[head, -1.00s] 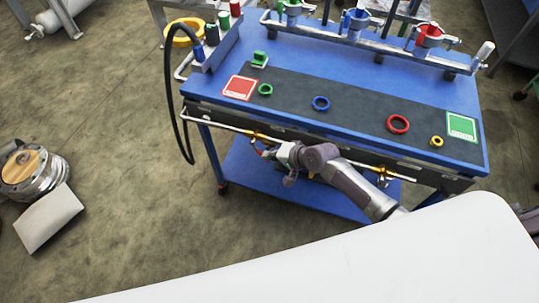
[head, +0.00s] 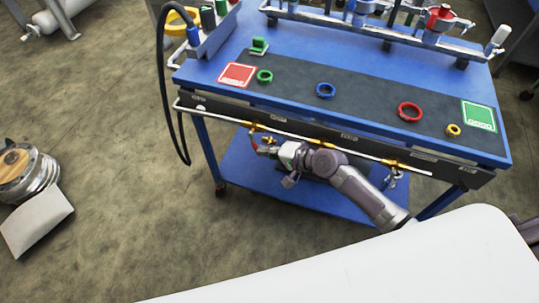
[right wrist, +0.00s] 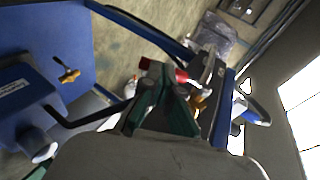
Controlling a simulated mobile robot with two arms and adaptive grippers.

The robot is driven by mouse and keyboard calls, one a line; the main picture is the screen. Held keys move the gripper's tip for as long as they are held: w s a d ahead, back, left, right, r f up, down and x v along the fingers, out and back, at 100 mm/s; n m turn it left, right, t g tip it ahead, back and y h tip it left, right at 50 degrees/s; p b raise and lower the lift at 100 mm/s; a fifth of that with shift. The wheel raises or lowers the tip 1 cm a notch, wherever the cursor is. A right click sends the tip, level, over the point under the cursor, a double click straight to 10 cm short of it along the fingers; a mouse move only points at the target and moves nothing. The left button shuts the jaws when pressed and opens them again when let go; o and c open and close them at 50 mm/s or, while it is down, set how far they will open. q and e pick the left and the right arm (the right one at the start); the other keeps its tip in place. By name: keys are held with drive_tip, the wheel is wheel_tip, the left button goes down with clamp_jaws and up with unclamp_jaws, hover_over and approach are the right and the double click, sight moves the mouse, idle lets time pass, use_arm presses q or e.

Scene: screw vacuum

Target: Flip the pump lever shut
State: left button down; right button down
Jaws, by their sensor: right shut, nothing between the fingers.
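A small red lever handle (right wrist: 182,76) shows just beyond the fingertips of my right gripper (right wrist: 162,88) in the right wrist view. The fingers are shut with nothing between them. Whether a fingertip touches the lever I cannot tell. In the head view my right gripper (head: 270,149) is below the front rail of the blue cart, close to a brass fitting and a small red part (head: 253,140). The pump body is mostly hidden there by my gripper and the cart. My left gripper is not in view.
The blue cart (head: 210,72) carries colored rings, a red card (head: 237,75) and a green card (head: 479,117). A metal front rail (head: 320,140) with brass fittings runs just above my right arm. A black hose (head: 162,75) hangs at its left.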

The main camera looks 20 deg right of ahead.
drive_tip(key=shift+w+a+f, duration=0.45)
drive_tip(key=shift+a+f, duration=0.2)
drive_tip(key=shift+a, duration=0.1)
idle(0.4)
